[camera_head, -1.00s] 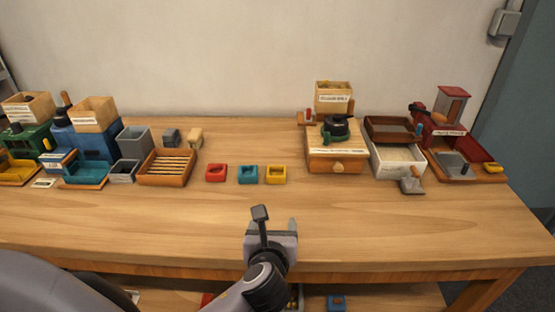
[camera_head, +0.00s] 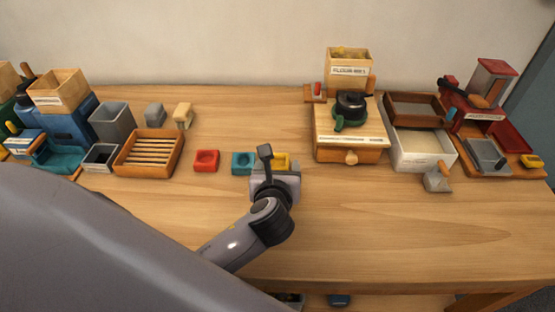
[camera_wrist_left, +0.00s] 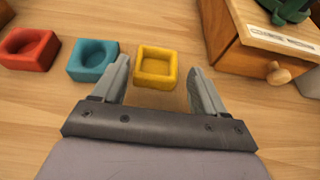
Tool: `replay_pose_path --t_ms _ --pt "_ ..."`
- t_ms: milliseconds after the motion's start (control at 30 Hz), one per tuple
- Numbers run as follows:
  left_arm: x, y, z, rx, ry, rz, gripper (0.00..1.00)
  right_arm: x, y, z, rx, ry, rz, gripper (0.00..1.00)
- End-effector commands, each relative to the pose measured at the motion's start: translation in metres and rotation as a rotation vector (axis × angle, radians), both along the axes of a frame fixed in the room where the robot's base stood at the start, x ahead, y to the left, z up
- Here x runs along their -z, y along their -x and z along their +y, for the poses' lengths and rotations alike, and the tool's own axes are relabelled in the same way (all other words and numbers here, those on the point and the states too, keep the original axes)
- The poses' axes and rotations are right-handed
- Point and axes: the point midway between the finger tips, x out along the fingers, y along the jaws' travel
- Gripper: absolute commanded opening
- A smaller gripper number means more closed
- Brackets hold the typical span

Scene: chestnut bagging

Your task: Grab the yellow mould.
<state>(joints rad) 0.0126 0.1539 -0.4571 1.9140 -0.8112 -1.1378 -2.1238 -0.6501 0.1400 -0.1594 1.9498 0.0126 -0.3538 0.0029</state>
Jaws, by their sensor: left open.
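The yellow mould (camera_wrist_left: 157,67), a small square block with a round hollow, lies on the table. In the left wrist view it sits between and just beyond the two fingers of my left gripper (camera_wrist_left: 158,90), which is open and empty. In the head view my left gripper (camera_head: 275,170) covers much of the yellow mould (camera_head: 281,158), so only its top part shows. My right gripper is not in view.
A teal mould (camera_head: 243,162) and a red mould (camera_head: 206,160) stand in a row to the left of the yellow one. A wooden box with a drawer knob (camera_head: 352,157) stands close on the right. The table front is clear.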

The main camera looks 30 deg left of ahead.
Motion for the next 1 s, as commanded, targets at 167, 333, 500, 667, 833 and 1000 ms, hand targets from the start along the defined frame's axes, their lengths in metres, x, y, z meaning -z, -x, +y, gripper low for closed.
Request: replay_pose_path --t_ms 167,333,500,667,833,1000 --pt "0.009 -0.017 0.01 -0.002 0.001 0.001 0.72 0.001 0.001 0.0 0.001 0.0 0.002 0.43" --pt "0.017 -0.035 0.019 -0.001 0.0 0.001 0.72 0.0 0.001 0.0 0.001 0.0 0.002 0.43" --pt "0.021 -0.043 0.023 -0.001 0.002 0.0 0.72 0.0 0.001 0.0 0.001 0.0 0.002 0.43" --pt "0.022 -0.043 0.024 0.0 0.002 0.0 0.72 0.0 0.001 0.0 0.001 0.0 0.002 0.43" --pt "0.022 -0.043 0.024 0.001 0.002 0.0 0.4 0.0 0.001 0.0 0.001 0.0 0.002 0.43" --pt "0.021 -0.043 0.024 0.001 0.001 -0.001 0.32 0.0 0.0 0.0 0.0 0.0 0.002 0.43"
